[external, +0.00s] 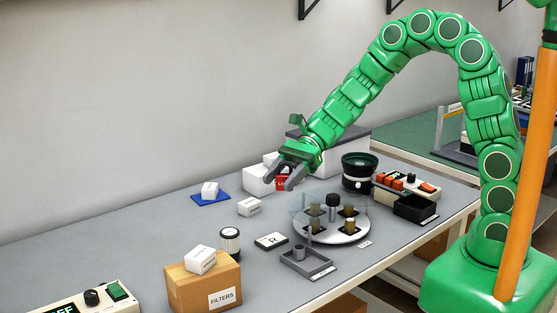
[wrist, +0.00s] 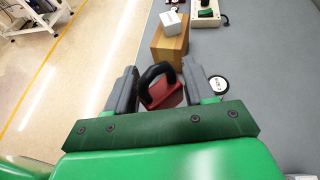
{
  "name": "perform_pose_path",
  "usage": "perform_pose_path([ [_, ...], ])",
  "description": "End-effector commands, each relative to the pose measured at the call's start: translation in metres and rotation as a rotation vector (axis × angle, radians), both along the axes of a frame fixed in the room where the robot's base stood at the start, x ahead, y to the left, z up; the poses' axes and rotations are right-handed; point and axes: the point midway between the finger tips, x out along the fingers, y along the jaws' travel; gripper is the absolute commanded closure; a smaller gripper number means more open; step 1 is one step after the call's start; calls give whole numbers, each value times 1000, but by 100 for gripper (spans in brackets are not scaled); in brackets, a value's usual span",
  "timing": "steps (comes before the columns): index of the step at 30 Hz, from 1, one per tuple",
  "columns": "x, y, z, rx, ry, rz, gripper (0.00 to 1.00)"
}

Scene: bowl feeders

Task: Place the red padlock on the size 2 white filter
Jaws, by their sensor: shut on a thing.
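My gripper (external: 282,180) is raised over the back part of the table and shut on the red padlock (external: 282,184). In the wrist view the padlock (wrist: 166,97), red with a black shackle, sits between the two grey fingers (wrist: 160,92). White filter-like boxes show in several places: one on a blue mat (external: 210,188), one on the bare table (external: 250,206), one on the cardboard FILTERS box (external: 200,260), and white blocks (external: 258,181) behind my gripper.
A round turntable (external: 331,232) with small posts stands right of centre. A white tile (external: 270,241), a black-and-white cylinder (external: 230,241), a grey fixture (external: 307,265), a dark bowl feeder (external: 359,172) and a black tray (external: 415,208) are nearby. The left back table is clear.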

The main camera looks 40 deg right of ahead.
Motion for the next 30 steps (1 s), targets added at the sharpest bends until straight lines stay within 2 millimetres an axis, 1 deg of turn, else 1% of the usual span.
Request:
perform_pose_path([
  [1,-6,5,5,2,1,-3,78],
  [5,-13,11,9,-2,6,-16,78],
  [8,-14,14,10,-2,9,-20,78],
  [10,-11,17,9,-3,8,-21,78],
  [30,54,70,-29,-3,10,-20,78],
])
